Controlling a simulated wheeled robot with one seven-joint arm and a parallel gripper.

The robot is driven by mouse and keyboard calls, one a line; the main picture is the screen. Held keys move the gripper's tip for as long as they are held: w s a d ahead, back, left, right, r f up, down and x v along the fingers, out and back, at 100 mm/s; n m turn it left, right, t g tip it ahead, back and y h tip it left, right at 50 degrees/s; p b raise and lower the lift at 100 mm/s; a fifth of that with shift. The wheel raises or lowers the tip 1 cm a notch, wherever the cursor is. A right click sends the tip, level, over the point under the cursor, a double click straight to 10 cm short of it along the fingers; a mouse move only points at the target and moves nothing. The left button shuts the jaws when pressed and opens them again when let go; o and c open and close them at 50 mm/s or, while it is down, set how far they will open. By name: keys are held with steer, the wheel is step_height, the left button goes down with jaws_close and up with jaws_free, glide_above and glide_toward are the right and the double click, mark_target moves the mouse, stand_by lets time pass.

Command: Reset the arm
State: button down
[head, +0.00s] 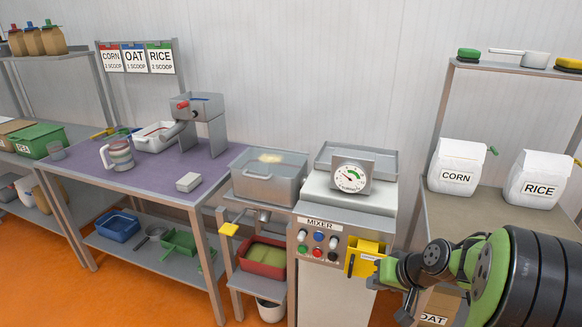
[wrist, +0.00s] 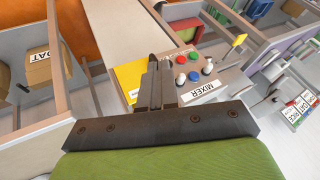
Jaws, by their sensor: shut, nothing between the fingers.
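My arm, green and black, reaches in from the lower right of the head view. My gripper (wrist: 155,85) is in the middle of the wrist view, with its dark fingers together and nothing between them. In the head view the arm's end (head: 408,285) is low, in front of the right side of the mixer (head: 322,240); the fingers are hard to make out there. In the wrist view the fingers show over the mixer's front, beside its yellow part (wrist: 130,78) and its coloured buttons (wrist: 193,75).
White CORN (head: 457,178) and RICE (head: 537,190) bags sit on the right shelf. A purple-topped table (head: 190,165) is at left. Orange floor (head: 150,290) is open at lower left.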

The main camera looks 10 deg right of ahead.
steer(key=s+a+r+n+h+p, duration=0.1)
steer(key=s+a+r+p, duration=0.15)
steer(key=r, duration=0.25)
steer(key=s+a+r+n+p, duration=0.1)
steer(key=s+a+r, duration=0.25)
steer(key=r, duration=0.25)
steer(key=s+a+r+h+p, duration=0.1)
steer(key=s+a+r+p, duration=0.1)
steer(key=s+r, duration=0.3)
steer(key=s+a+r+n+h+p, duration=0.1)
steer(key=s+a+r+p, duration=0.2)
steer(key=s, duration=0.8)
steer(key=shift+r+g+p, duration=0.3)
steer(key=shift+r+p, duration=0.2)
steer(key=shift+r, duration=0.45)
